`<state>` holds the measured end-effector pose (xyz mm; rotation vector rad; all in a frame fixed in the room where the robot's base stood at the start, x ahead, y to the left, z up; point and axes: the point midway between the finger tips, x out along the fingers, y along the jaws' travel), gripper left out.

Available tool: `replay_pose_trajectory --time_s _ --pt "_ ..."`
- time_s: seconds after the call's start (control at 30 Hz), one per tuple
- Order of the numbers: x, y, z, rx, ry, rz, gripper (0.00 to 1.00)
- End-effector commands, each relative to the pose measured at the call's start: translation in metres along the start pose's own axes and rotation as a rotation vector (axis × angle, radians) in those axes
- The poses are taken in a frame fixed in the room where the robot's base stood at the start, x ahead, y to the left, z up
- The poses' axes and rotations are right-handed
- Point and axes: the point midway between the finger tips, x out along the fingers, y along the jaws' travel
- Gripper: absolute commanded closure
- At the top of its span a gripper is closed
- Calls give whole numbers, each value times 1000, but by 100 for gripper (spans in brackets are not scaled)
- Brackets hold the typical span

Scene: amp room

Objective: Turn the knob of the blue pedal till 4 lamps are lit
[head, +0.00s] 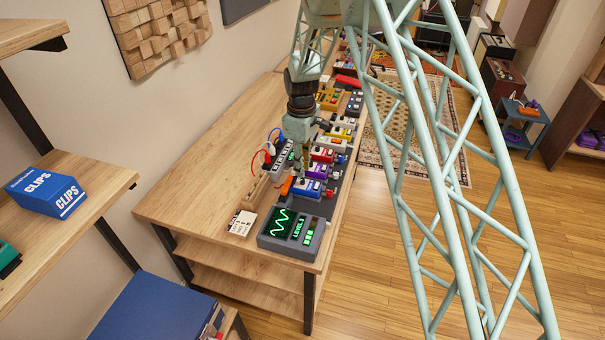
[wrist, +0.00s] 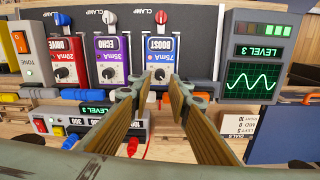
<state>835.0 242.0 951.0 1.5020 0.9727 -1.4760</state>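The blue pedal (wrist: 161,60), labelled BOOST 75mA, stands in the pedal row in the wrist view, right of the purple pedal. Its small knob (wrist: 160,75) lies just beyond my fingertips. The blue pedal (head: 306,188) also shows in the head view. My gripper (wrist: 159,87) is open, with its two fingers apart and the knob seen between their tips; I cannot tell whether they touch it. A grey meter (wrist: 262,52) reads LEVEL 3, with a green wave and a strip of green lamps (wrist: 293,30). It stands at the near table end in the head view (head: 291,234).
The purple ECHO pedal (wrist: 110,60) and red DRIVE pedal (wrist: 67,62) stand close on the left. A grey supply box (wrist: 92,126) with wires lies in front. A small card (wrist: 240,123) lies on the table (head: 205,200). Bare tabletop is on the left in the head view.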

Motion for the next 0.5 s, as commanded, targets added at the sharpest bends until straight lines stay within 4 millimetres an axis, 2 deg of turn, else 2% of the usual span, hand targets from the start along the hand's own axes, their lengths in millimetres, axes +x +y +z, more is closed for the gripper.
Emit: replay_pose_trajectory --time_s 0.3,0.5 --pt "-44 0 -1 0 1 2 83" --pt "-60 0 0 0 0 0 83"
